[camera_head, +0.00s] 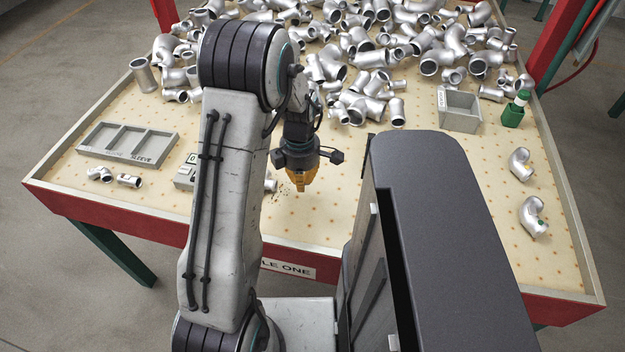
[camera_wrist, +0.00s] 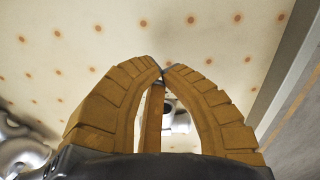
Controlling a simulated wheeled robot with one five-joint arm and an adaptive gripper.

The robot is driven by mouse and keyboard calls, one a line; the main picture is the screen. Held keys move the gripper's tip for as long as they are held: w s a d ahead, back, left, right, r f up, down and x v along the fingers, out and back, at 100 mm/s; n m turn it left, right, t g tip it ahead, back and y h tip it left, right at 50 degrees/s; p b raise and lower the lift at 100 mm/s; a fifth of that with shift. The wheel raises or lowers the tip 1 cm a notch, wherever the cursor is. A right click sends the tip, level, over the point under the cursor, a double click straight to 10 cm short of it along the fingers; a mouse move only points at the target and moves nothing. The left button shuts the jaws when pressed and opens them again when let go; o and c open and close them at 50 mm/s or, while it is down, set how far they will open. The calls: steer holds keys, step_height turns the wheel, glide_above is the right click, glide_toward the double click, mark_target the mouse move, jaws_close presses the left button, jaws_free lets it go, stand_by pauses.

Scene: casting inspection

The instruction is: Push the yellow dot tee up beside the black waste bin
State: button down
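My gripper (camera_head: 300,187) hangs point down over the front middle of the table, its orange fingers drawn together. In the wrist view its fingertips (camera_wrist: 162,71) meet, with nothing seen held between them. A silver fitting (camera_head: 270,185) shows just left of the gripper, mostly hidden behind my arm. In the wrist view a silver piece (camera_wrist: 180,118) shows partly behind the fingers. I see no yellow dot on either, so I cannot tell whether one is the tee. A dark edge (camera_head: 368,145) shows right of the gripper; I cannot tell whether it is the black waste bin.
A divided grey tray (camera_head: 128,143) and small fittings (camera_head: 100,174) lie at the left. A heap of silver fittings (camera_head: 390,60) fills the back. A grey box (camera_head: 460,110), a green bottle (camera_head: 514,110) and elbows (camera_head: 533,216) stand right. My dark body hides the front right.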

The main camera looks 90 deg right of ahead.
mark_target(274, 189)
steer(key=w, duration=0.7)
steer(key=shift+d+p, duration=0.1)
steer(key=shift+p, duration=0.3)
steer(key=shift+f, duration=0.75)
steer(key=shift+b, duration=0.35)
steer(key=shift+f, duration=0.15)
steer(key=s, duration=0.6)
steer(key=s+a, duration=0.1)
steer(key=s, duration=0.5)
steer(key=s+b, duration=0.1)
steer(key=s, duration=0.5)
steer(key=shift+s+a+f, duration=0.1)
steer(key=shift+s+a, duration=0.05)
steer(key=shift+s, duration=0.2)
